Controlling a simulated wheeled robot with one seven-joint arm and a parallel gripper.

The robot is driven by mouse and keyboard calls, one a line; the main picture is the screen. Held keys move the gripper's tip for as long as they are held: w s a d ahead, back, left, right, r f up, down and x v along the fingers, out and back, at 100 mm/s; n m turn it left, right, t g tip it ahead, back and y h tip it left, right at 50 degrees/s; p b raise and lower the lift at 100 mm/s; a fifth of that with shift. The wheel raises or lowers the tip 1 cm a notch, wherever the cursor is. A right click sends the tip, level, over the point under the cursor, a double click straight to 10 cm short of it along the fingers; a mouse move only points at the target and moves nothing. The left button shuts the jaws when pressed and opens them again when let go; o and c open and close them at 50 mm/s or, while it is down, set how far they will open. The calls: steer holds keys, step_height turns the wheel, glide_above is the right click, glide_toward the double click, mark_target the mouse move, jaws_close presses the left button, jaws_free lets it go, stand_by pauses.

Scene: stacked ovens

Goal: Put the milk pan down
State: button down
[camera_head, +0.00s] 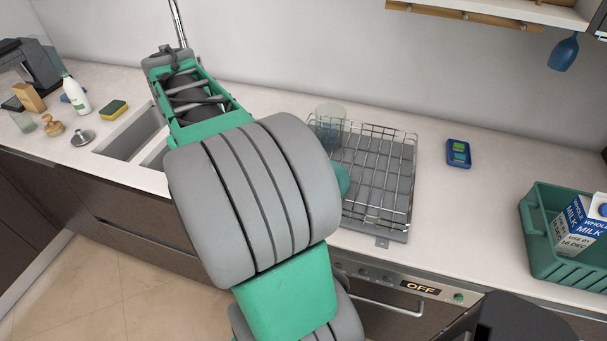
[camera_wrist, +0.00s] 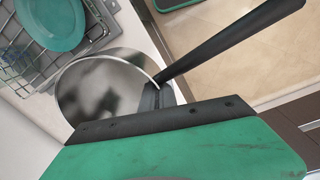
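The milk pan (camera_wrist: 92,93) shows in the wrist view, a round shiny metal pan with a long black handle (camera_wrist: 235,38) running to the upper right. My gripper (camera_wrist: 160,94) is shut on the handle close to the pan's rim. The pan is beside the wire dish rack (camera_wrist: 22,52), near the counter's front edge; I cannot tell whether it touches the counter. In the head view my arm covers the middle of the counter, and neither the pan nor my gripper can be made out there.
The dish rack (camera_head: 384,170) holds a teal plate (camera_wrist: 52,22) and a clear glass (camera_head: 330,125). A sink (camera_head: 135,133) lies left. A green crate (camera_head: 570,268) with a milk carton (camera_head: 578,226) stands right. Bare counter (camera_head: 470,215) lies between rack and crate.

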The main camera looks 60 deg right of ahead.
steer(key=s+d+m+b, duration=0.1)
steer(key=s+d+b, duration=0.2)
steer(key=s+d, duration=0.8)
steer(key=s+d+b, duration=0.2)
steer(key=s+d, duration=0.7)
steer(key=s, duration=0.4)
steer(key=p, duration=0.2)
glide_above(364, 169)
steer(key=shift+g, duration=0.3)
steer(key=f, duration=0.8)
steer(key=shift+a+f, duration=0.1)
steer(key=shift+a, duration=0.25)
steer(key=shift+d+f, duration=0.2)
steer(key=shift+f, duration=0.1)
step_height(364, 169, down, 3)
steer(key=shift+d+f, duration=0.1)
steer(key=shift+f, duration=0.1)
